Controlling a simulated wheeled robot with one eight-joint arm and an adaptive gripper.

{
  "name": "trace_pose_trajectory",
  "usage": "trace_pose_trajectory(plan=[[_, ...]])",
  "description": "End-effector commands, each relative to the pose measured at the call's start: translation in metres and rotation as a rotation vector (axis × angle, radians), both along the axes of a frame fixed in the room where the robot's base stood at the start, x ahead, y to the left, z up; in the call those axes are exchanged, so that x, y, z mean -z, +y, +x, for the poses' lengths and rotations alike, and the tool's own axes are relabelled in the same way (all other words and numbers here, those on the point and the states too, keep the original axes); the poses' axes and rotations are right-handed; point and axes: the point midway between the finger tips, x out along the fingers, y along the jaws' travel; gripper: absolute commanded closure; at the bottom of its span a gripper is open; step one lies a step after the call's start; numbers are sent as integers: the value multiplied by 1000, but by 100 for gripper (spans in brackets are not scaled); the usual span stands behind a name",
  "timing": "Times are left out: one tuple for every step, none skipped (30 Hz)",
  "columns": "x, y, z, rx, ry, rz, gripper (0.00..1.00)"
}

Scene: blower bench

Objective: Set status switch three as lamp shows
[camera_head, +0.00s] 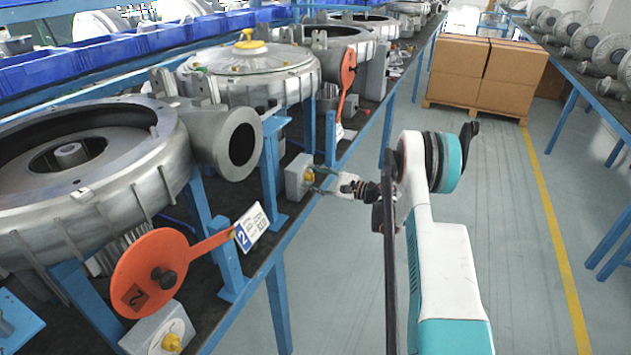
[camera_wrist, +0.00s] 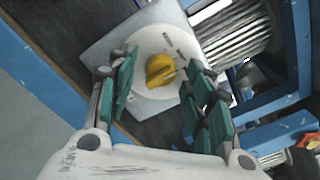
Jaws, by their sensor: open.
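A grey switch box (camera_head: 297,177) with a yellow knob (camera_head: 309,176) is mounted at the bench edge. In the wrist view, the yellow knob (camera_wrist: 160,71) sits on a round white dial (camera_wrist: 143,46) with small dark marks, too small to read. The knob's ridge slants from lower left to upper right. My gripper (camera_head: 320,179) is open in front of this box. In the wrist view, the fingers of my gripper (camera_wrist: 162,75) stand on either side of the knob, apparently apart from it. I cannot make out a lit lamp or this box's number.
A nearer switch box (camera_head: 160,332) also has a yellow knob. An orange paddle (camera_head: 150,272) and a tag numbered 2 (camera_head: 251,227) stand by the near blower housing (camera_head: 90,190). Another orange paddle (camera_head: 347,72) stands farther back. The aisle floor (camera_head: 530,250) is clear; cartons (camera_head: 487,72) stand beyond.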

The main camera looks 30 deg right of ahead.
Motion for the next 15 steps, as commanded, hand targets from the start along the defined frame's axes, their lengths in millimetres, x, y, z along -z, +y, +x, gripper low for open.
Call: trace_pose_trajectory(plan=[[0, 0, 0, 0, 0, 0, 53], [0, 0, 0, 0, 0, 0, 53], [0, 0, 0, 0, 0, 0, 53], [0, 0, 0, 0, 0, 0, 53], [0, 0, 0, 0, 0, 0, 53], [0, 0, 0, 0, 0, 0, 53], [0, 0, 0, 0, 0, 0, 60], [0, 0, 0, 0, 0, 0, 67], [0, 0, 0, 0, 0, 0, 76], [0, 0, 0, 0, 0, 0, 82], [0, 0, 0, 0, 0, 0, 89], [0, 0, 0, 0, 0, 0, 97], [0, 0, 0, 0, 0, 0, 97], [0, 0, 0, 0, 0, 0, 97], [0, 0, 0, 0, 0, 0, 97]])
